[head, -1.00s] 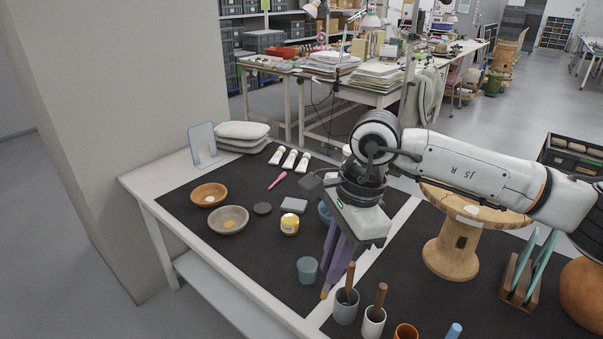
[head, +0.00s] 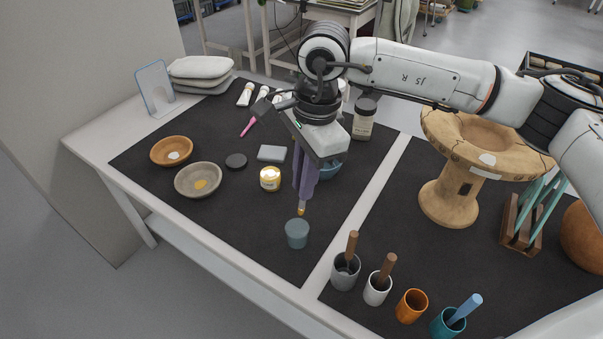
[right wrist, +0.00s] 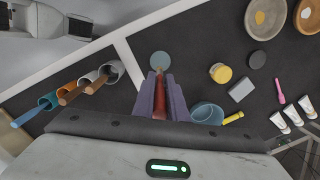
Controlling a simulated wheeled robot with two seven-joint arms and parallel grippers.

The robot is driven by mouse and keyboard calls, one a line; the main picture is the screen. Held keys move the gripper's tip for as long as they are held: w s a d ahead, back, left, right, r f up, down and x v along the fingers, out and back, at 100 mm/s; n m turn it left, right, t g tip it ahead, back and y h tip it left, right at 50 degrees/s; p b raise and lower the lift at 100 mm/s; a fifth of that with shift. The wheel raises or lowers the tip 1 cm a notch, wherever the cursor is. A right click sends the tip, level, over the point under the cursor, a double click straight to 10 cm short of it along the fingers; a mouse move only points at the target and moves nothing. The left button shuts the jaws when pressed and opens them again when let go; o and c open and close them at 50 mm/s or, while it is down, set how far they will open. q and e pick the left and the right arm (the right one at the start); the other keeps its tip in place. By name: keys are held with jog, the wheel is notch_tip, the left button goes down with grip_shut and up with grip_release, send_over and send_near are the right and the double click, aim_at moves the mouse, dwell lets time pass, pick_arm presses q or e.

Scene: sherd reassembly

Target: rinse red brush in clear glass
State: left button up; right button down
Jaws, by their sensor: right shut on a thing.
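The clear glass (head: 297,235), a small blue-grey tumbler, stands upright on the dark mat near the table's front edge. My right gripper (head: 304,185), with purple fingers, points down just behind and above it in the head view. It is shut on the red brush, whose red handle (right wrist: 159,97) shows between the fingers in the right wrist view. The brush's orange-tan tip (head: 301,211) pokes out below the fingers, close over the glass's rim; I cannot tell whether it is inside. The right wrist view shows the glass (right wrist: 160,60) just beyond the fingertips.
A blue bowl (head: 330,170) stands close behind the gripper. A yellow-labelled jar (head: 270,179) is left of it. Grey (head: 345,273), white (head: 377,291), orange (head: 411,306) and teal (head: 447,325) cups stand front right. The mat left of the glass is clear.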

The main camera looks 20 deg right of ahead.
aim_at(301, 214)
jog(key=shift+d+f, duration=0.15)
jog(key=shift+f, duration=0.65)
jog(key=shift+f+b, duration=0.8)
jog(key=shift+b, duration=0.2)
jog(key=shift+a+f+b, duration=0.2)
jog(key=shift+f+b, duration=0.7)
jog(key=shift+f, duration=0.1)
jog(key=shift+w+a+f+b, duration=0.1)
jog(key=shift+f+b, duration=0.75)
jog(key=shift+f, duration=0.1)
jog(key=shift+a+f+b, duration=0.1)
jog(key=shift+f+b, duration=0.85)
jog(key=shift+f, duration=0.2)
pick_arm(q)
jog(key=f, duration=0.1)
jog(key=w+d+f, duration=0.1)
jog(key=f, duration=0.3)
jog(key=shift+w+d, duration=0.2)
jog(key=shift+d, duration=0.05)
